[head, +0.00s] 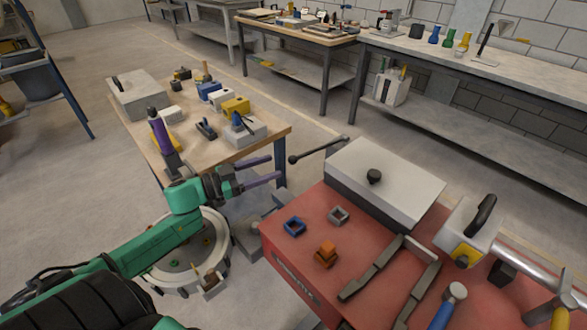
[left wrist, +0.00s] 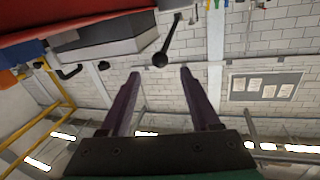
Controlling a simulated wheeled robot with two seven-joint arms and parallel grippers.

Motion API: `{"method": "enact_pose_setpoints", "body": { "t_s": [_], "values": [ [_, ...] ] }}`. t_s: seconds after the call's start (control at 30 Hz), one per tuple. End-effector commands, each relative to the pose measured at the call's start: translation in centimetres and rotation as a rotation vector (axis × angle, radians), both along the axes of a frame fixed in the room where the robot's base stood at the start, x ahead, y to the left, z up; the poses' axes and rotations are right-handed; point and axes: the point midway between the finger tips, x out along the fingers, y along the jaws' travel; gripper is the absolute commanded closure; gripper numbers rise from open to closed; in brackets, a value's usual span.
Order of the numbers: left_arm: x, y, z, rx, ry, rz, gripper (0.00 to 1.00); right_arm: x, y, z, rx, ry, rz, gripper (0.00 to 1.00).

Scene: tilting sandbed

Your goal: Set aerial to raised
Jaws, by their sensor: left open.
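The aerial (head: 320,151) looks to be the thin dark rod with a ball tip that sticks out leftward from the far side of the white-topped box (head: 388,182). It lies low, close to level, in the head view. My left gripper (head: 274,169) has two purple fingers, open and empty, pointing toward the rod from the left. In the left wrist view the aerial's ball end (left wrist: 160,59) appears between the open fingertips (left wrist: 161,72), apart from both and beyond them. My right gripper is not in view.
The box stands on a red bench (head: 290,255) with small square blocks, a clamp-like tool and a hammer (head: 447,306). A wooden table (head: 270,135) with several parts stands behind my left arm. A round white base (head: 190,255) is below the arm. Floor shows between the tables.

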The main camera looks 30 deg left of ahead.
Motion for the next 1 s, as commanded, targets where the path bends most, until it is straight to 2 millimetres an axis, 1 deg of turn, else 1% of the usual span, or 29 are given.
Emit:
{"method": "enact_pose_setpoints", "body": {
  "t_s": [0.03, 0.1, 0.17, 0.2, 0.33, 0.43, 0.63, 0.67, 0.7, 0.77, 0.8, 0.83, 1.0],
  "values": [
    [1.2, -0.9, -1.1, 0.003, -0.008, -0.004, 0.37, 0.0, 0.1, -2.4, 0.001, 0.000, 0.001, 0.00],
    [2.7, -1.9, -1.0, 0.003, -0.008, -0.003, 0.37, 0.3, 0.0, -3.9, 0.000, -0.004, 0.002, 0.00],
    [3.9, -2.7, -0.9, 0.003, -0.008, -0.001, 0.37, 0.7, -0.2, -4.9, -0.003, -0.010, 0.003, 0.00],
    [4.4, -3.1, -0.5, 0.001, -0.005, -0.001, 0.37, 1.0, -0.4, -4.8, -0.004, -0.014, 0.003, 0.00],
    [5.6, -3.9, -0.2, 0.000, -0.003, 0.000, 0.37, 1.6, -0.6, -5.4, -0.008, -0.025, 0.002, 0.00],
    [6.0, -4.2, 0.0, 0.000, 0.000, 0.001, 0.37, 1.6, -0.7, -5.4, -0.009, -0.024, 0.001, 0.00],
    [6.0, -4.2, 0.1, 0.000, 0.001, 0.001, 0.37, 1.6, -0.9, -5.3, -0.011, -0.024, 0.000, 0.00],
    [6.0, -4.2, 0.0, 0.000, 0.001, 0.001, 0.45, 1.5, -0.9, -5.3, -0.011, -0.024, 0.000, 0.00],
    [6.0, -4.2, 0.0, 0.000, 0.001, 0.001, 0.60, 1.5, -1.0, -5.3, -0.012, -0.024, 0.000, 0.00],
    [6.0, -4.2, 0.0, 0.000, 0.001, 0.001, 0.83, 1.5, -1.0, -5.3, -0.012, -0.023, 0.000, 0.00],
    [6.0, -4.2, 0.0, 0.000, 0.001, 0.001, 0.98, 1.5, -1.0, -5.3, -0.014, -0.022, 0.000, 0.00],
    [6.0, -4.2, 0.0, 0.000, 0.001, 0.001, 1.00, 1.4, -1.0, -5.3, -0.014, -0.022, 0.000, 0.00],
    [5.9, -4.2, 0.0, -0.001, 0.001, 0.000, 1.00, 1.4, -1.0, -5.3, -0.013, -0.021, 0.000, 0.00]
  ]
}}
